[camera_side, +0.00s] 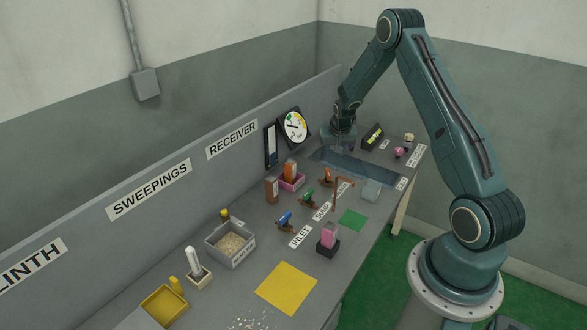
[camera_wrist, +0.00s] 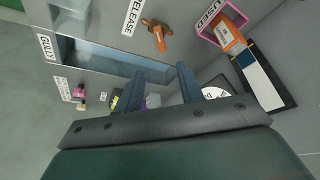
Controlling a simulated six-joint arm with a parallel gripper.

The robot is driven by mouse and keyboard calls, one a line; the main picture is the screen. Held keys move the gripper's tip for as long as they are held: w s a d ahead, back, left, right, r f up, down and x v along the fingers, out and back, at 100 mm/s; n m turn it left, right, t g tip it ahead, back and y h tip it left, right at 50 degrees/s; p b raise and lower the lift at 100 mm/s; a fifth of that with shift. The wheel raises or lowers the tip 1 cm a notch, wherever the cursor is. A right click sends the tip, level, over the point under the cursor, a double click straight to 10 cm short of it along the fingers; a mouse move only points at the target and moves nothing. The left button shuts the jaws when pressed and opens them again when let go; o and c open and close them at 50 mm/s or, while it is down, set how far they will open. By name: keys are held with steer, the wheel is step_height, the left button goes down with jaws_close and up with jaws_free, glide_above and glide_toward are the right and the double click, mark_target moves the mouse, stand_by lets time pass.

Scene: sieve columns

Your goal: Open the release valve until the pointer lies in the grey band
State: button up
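The release valve has an orange handle (camera_side: 326,178) and is the farthest of three valves in the side view. In the wrist view the orange valve (camera_wrist: 157,33) sits beside the RELEASE label (camera_wrist: 132,15). The round gauge (camera_side: 294,127) leans near the back wall, with a white face and coloured patches. Its pointer and grey band are too small to tell. In the wrist view the gauge (camera_wrist: 213,92) is mostly hidden by my gripper. My gripper (camera_side: 340,143) is above the far end of the bench, apart from the valve. Its two fingers (camera_wrist: 158,76) are spread, with nothing clearly held.
A blue inlet valve (camera_side: 285,218) and a green valve (camera_side: 308,198) stand nearer. A copper spout (camera_side: 347,183) and a clear container (camera_side: 371,190) are close to the release valve. A pink bin (camera_side: 292,184) stands behind it. A sunken trough (camera_side: 328,156) lies below my gripper.

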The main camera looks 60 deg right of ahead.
mark_target(328, 172)
steer(key=shift+w+d+f, duration=0.1)
steer(key=shift+d+f, duration=0.05)
steer(key=shift+x, duration=6.7)
jaws_close()
